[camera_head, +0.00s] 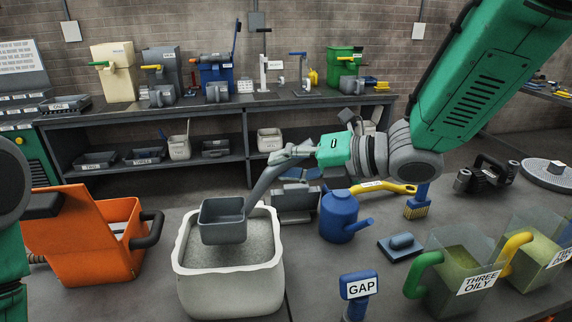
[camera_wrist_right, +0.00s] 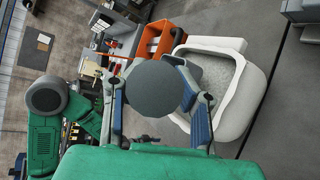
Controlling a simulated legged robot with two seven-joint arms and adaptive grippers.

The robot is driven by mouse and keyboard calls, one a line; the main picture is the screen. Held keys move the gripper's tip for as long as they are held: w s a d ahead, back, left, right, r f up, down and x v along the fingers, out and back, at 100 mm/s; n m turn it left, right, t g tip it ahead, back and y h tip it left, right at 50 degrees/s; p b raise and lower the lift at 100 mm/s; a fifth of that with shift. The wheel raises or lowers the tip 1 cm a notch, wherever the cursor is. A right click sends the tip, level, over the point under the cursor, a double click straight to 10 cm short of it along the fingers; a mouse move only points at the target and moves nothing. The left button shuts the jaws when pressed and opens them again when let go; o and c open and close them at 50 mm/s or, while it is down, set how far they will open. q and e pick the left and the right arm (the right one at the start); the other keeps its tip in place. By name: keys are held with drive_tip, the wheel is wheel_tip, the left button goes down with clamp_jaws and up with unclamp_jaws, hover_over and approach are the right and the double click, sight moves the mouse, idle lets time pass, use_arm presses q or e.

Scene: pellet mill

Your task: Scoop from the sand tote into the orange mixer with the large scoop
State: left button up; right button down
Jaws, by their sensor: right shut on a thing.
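The large grey scoop (camera_head: 222,222) is held by its long handle in my right gripper (camera_head: 296,152), which is shut on it. The square scoop bowl hangs over the white sand tote (camera_head: 230,291), above the grey sand. Whether sand lies in the bowl is hard to tell. The orange mixer (camera_head: 98,262) stands left of the tote with its top open. In the right wrist view the fingers (camera_wrist_right: 160,100) frame a grey round shape, with the tote (camera_wrist_right: 232,95) to the right and the orange mixer (camera_wrist_right: 152,42) above. My left gripper is not in view.
A blue watering can (camera_head: 340,216) stands right of the tote. A GAP sign (camera_head: 358,285), a grey float (camera_head: 402,246) and clear tubs labelled oily (camera_head: 455,275) stand further right. A back bench (camera_head: 220,106) holds machines. The table is bare between mixer and tote.

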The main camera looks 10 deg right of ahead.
drive_tip(key=shift+a+f+b, duration=0.25)
drive_tip(key=shift+f+b, duration=0.65)
drive_tip(key=shift+f, duration=0.3)
wheel_tip(320, 180, down, 6)
drive_tip(key=b, duration=0.5)
drive_tip(key=shift+d+b, duration=0.1)
drive_tip(key=shift+b, duration=0.2)
drive_tip(key=shift+d, duration=0.1)
drive_tip(key=shift+r, duration=0.1)
drive_tip(key=shift+r+p, duration=4)
drive_tip(key=shift+r, duration=1.65)
